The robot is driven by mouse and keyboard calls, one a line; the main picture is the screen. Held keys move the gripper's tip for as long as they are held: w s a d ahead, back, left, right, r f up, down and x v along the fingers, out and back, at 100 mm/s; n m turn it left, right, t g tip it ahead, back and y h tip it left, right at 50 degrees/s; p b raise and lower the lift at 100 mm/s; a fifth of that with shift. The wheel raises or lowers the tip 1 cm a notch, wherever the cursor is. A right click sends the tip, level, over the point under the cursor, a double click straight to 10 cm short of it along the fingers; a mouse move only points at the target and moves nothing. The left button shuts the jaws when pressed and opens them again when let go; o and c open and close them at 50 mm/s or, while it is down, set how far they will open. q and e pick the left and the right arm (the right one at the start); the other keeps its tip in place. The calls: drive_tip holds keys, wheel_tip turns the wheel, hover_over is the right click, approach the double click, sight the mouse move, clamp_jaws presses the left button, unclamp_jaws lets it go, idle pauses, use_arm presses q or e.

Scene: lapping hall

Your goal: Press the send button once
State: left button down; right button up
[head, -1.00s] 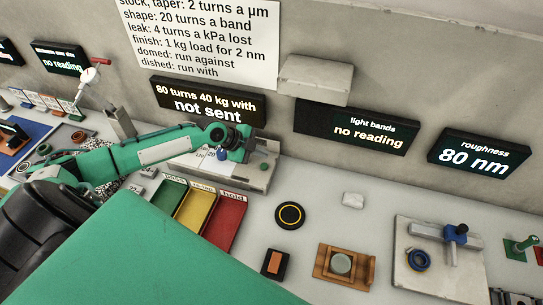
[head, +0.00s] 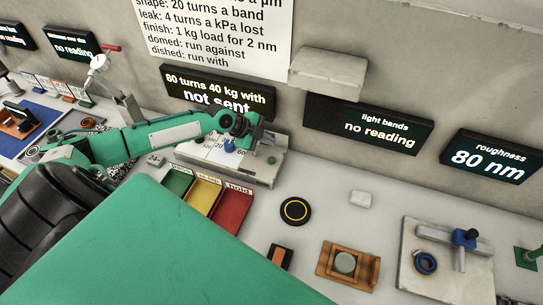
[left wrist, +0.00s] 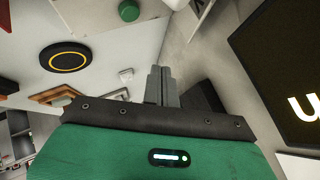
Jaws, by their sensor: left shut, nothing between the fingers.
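A small round green button (head: 271,160) sits at the right end of a pale grey console (head: 262,174) below the display (head: 217,96) that reads "80 turns 40 kg with not sent". The button also shows at the top of the left wrist view (left wrist: 128,10). My left gripper (head: 266,138) is shut and empty, over the console close to the button and apart from it in the picture. Its closed fingers (left wrist: 161,80) show in the left wrist view. A blue knob (head: 229,146) and a numbered scale are on the console, partly hidden by the gripper. My right gripper is not in view.
Green, yellow and red trays (head: 233,208) stand in front of the console. A black disc with a yellow ring (head: 295,211) lies to their right. A grey block (head: 327,72) juts from the wall. The bench around the white piece (head: 360,198) is clear.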

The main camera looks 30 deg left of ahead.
use_arm(q)
drive_tip(key=b, duration=0.3)
hover_over(268, 160)
wheel_tip(268, 160, down, 5)
drive_tip(key=shift+f, duration=0.2)
drive_tip(key=shift+f+b, duration=0.55)
idle(1.1)
drive_tip(key=shift+f+b, duration=0.4)
drive_tip(key=shift+b, duration=0.2)
